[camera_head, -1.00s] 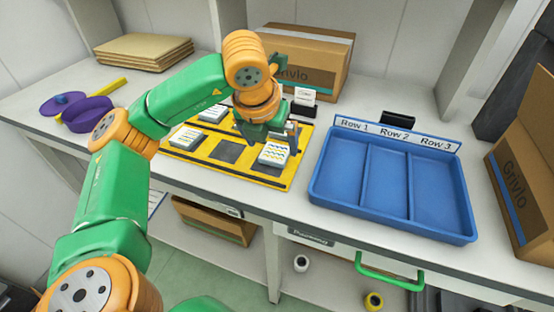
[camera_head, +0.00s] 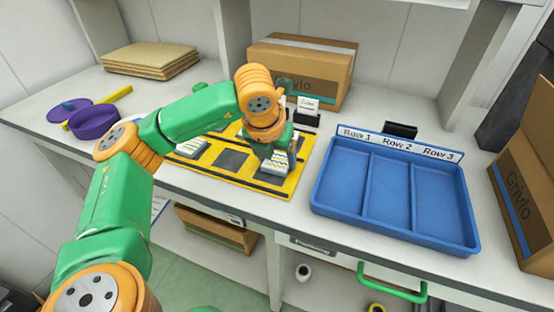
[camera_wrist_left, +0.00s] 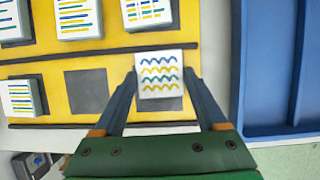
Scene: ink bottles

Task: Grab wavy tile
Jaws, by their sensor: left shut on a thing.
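The wavy tile (camera_wrist_left: 160,73) is a white block with blue, yellow and green wavy lines on top. My left gripper (camera_wrist_left: 161,85) is shut on it, one finger on each side, over the front right square of the yellow board (camera_wrist_left: 128,128). In the head view the tile (camera_head: 274,163) shows partly below the left gripper (camera_head: 280,155). I cannot tell whether it is clear of the board. Other tiles with straight lines or dashes, such as the one at the front left (camera_wrist_left: 22,97), sit on the board. My right gripper is not in view.
A blue tray (camera_head: 318,190) with three compartments, labelled Row 1 to Row 3, stands right of the board. A cardboard box (camera_head: 330,68) is behind the board, and another (camera_head: 528,165) is at the far right. A purple pan (camera_head: 95,121) lies at the left.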

